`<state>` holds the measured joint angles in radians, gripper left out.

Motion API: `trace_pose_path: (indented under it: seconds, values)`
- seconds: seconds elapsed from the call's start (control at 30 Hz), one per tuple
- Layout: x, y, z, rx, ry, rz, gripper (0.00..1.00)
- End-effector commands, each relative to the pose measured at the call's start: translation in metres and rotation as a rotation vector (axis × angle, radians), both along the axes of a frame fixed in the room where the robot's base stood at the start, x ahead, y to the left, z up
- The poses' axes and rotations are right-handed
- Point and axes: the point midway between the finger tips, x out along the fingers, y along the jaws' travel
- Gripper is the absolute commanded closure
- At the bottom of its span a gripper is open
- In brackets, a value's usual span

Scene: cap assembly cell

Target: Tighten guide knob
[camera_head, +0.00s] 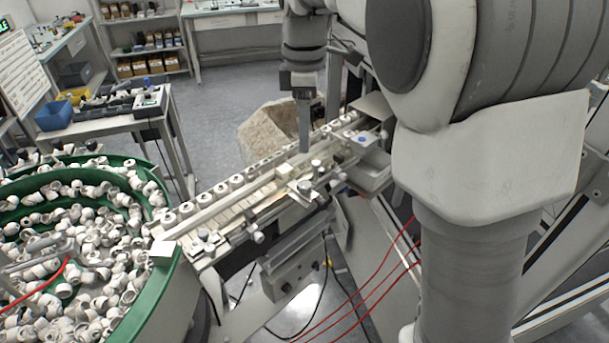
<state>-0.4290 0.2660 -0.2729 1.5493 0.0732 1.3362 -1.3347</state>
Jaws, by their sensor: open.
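A guide rail (228,213) runs diagonally across the middle, with a row of white caps along its far side. Several small grey-white knobs stand along its near side: one at the lower front (257,237), one near the middle (304,187), and one just beyond it (316,164). I cannot tell which of them is the guide knob, or whether any is loose. My gripper (304,148) points down over the rail, close to the middle knobs. It is open and holds nothing visible. Its fingers overlap in this view, and its exact height above the rail is unclear.
A green-rimmed feeder bowl (165,255) full of white caps stands at the left. A control box (292,267) sits below the rail, with red and black cables nearby. A small table (98,124) with a blue bin stands behind. My arm hides much of the right side.

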Motion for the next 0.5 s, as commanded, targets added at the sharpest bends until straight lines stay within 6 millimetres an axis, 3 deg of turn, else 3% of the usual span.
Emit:
trace_pose_path:
  seconds: [0.3, 0.5]
  values:
    - [-0.002, 0.0, -0.072, -0.003, 0.005, -0.001, 0.29]
    - [-0.001, 0.0, -0.107, -0.002, 0.003, -0.001, 0.29]
